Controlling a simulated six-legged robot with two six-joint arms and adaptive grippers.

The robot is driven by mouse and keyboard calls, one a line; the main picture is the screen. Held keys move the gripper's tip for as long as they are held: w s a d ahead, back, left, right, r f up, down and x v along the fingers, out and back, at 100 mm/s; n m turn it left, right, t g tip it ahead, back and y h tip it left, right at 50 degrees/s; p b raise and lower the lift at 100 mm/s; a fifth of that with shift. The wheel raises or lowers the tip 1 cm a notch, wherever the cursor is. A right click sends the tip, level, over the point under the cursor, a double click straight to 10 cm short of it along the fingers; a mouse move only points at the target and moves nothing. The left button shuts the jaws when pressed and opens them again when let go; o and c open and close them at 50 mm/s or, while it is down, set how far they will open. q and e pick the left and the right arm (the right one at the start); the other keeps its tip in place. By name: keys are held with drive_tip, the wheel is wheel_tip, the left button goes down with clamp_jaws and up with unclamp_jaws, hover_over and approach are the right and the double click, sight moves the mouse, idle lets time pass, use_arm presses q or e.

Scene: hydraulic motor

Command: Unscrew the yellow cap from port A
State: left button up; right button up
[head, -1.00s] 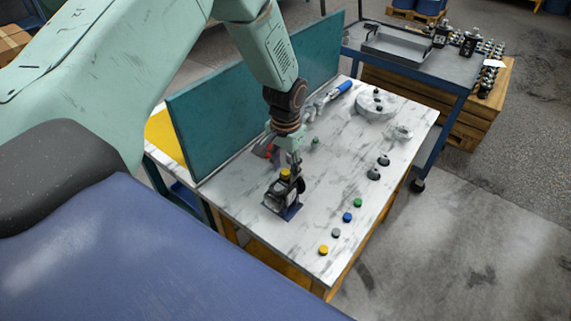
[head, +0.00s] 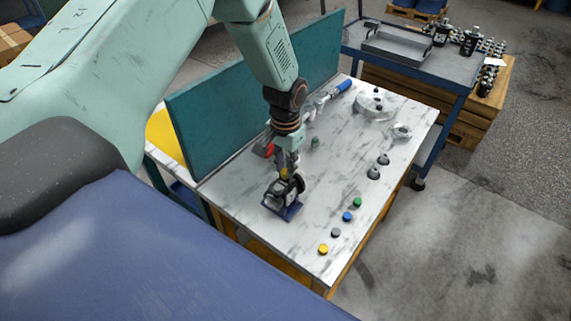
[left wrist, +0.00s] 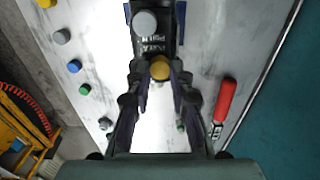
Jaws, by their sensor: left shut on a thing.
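The hydraulic motor (head: 280,194), dark with a light label, stands on a small blue base (head: 288,212) near the front of the marble-look table (head: 318,190). The yellow cap (head: 284,173) is at its top, and shows in the left wrist view (left wrist: 160,69) between my fingers. My left gripper (head: 287,166) reaches down from above and is shut on the yellow cap; the fingers partly hide it in the head view. A grey cap (left wrist: 145,22) is beside it on the motor. My right gripper is in neither view.
Loose yellow (head: 323,249), grey (head: 336,232), blue (head: 347,216) and green (head: 357,202) caps line the right edge. A red-handled tool (left wrist: 226,100), a blue-handled wrench (head: 341,88) and a round grey part (head: 371,105) lie behind. A teal panel (head: 255,105) stands along the left.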

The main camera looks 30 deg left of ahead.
use_arm(q)
drive_tip(key=shift+r+n+p, duration=0.2)
drive_tip(key=shift+n+p, duration=0.55)
drive_tip(key=shift+n, duration=0.05)
clamp_jaws()
drive_tip(key=n+p, duration=0.2)
drive_tip(key=n, duration=0.1)
drive_tip(key=shift+n, duration=0.3)
drive_tip(key=shift+w+a+n, duration=0.1)
drive_tip(key=shift+w+n, duration=0.05)
drive_tip(key=shift+n, duration=0.15)
drive_tip(key=shift+r+n+p, duration=0.1)
drive_tip(key=shift+n+p, duration=0.85)
drive_tip(key=shift+n, duration=0.05)
drive_tip(key=o, duration=0.6)
unclamp_jaws()
drive_tip(key=shift+f, duration=0.2)
drive_tip(key=shift+s+r, duration=0.1)
drive_tip(key=shift+s, duration=0.15)
